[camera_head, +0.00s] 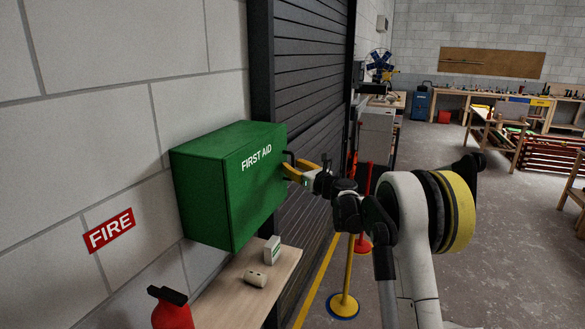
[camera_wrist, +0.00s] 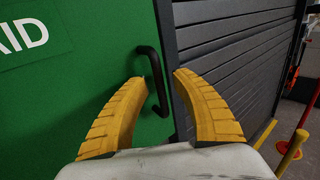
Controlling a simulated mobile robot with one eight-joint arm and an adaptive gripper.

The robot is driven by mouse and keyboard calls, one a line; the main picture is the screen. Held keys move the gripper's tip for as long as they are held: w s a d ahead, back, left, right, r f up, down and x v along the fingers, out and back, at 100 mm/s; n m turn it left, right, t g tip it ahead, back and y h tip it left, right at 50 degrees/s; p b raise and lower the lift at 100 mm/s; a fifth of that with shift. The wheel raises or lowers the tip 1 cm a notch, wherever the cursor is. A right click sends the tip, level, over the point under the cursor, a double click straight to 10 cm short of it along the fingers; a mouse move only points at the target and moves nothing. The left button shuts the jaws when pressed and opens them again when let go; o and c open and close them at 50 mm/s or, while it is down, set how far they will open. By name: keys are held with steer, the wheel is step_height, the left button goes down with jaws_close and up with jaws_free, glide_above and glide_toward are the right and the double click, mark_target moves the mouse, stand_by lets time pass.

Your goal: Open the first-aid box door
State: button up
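The green first-aid box (camera_head: 232,185) hangs on the block wall at the left, its door shut, with white FIRST AID lettering. In the wrist view, the green door (camera_wrist: 85,80) fills the left side. A dark bar handle (camera_wrist: 154,75) stands upright near the door's right edge; it also shows in the head view (camera_head: 288,158). My gripper (camera_head: 287,168) is at the handle. In the wrist view, the yellow fingers of my gripper (camera_wrist: 161,77) are spread apart, with the handle between or just beyond the tips. I cannot tell whether either finger touches it.
A wooden shelf (camera_head: 240,294) below the box holds a small white-green carton (camera_head: 272,249) and a pale roll (camera_head: 255,278). A red extinguisher (camera_head: 171,309) stands at lower left. A dark roller shutter (camera_head: 305,100) is right of the box. A yellow post (camera_head: 346,285) stands beyond.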

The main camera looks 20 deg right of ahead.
steer(key=shift+w+a, duration=0.1)
steer(key=shift+w, duration=0.1)
steer(key=shift+c, duration=0.5)
jaws_close()
steer(key=shift+s, duration=0.1)
